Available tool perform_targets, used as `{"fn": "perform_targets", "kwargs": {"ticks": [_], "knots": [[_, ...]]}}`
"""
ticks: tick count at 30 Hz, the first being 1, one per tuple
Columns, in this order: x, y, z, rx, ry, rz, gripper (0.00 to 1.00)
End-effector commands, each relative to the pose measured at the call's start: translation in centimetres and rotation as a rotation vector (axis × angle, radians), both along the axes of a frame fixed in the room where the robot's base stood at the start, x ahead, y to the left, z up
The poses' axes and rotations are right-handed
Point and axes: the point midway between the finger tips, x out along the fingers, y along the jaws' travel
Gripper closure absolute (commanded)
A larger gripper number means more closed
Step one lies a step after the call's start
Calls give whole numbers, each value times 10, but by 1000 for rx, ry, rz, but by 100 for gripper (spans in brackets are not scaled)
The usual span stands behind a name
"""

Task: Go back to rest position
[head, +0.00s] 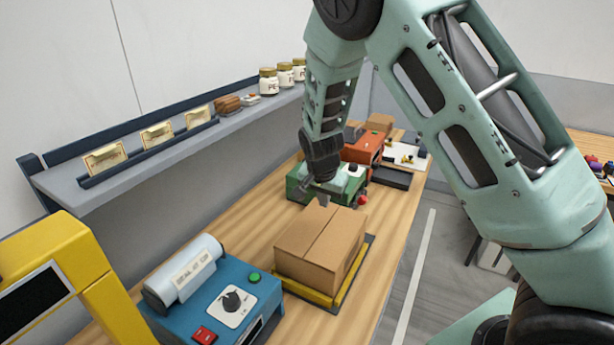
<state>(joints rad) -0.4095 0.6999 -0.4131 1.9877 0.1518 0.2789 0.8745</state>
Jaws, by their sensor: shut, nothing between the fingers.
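My gripper (324,199) shows in the head view at the end of my pale green arm. It points down, just above or behind the far edge of a closed cardboard box (318,246); I cannot tell whether it touches the box. Its fingers are small in the picture and look shut, with nothing held. The box sits on a yellow-edged platform (313,293) on the wooden workbench (388,240).
A blue machine (237,293) and a yellow frame (70,262) stand nearer on the bench. Green (299,181) and orange (363,147) machines stand beyond the box. A wall shelf (130,165) with jars (268,82) runs along the left. Floor shows at right.

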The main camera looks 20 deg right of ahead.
Motion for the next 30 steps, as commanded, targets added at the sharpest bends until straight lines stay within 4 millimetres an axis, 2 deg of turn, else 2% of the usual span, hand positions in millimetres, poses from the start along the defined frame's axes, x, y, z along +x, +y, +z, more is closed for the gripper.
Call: {"fn": "perform_targets", "kwargs": {"ticks": [1,12,18,24,26,28,30], "knots": [[2,9,4,2,-7,8,100],[7,37,64,3,-5,6,100],[8,41,76,1,-2,4,100],[7,42,77,3,1,6,100],[-6,54,69,24,25,57,100],[-27,74,60,56,63,152,100],[-58,101,50,93,107,292,100]]}}
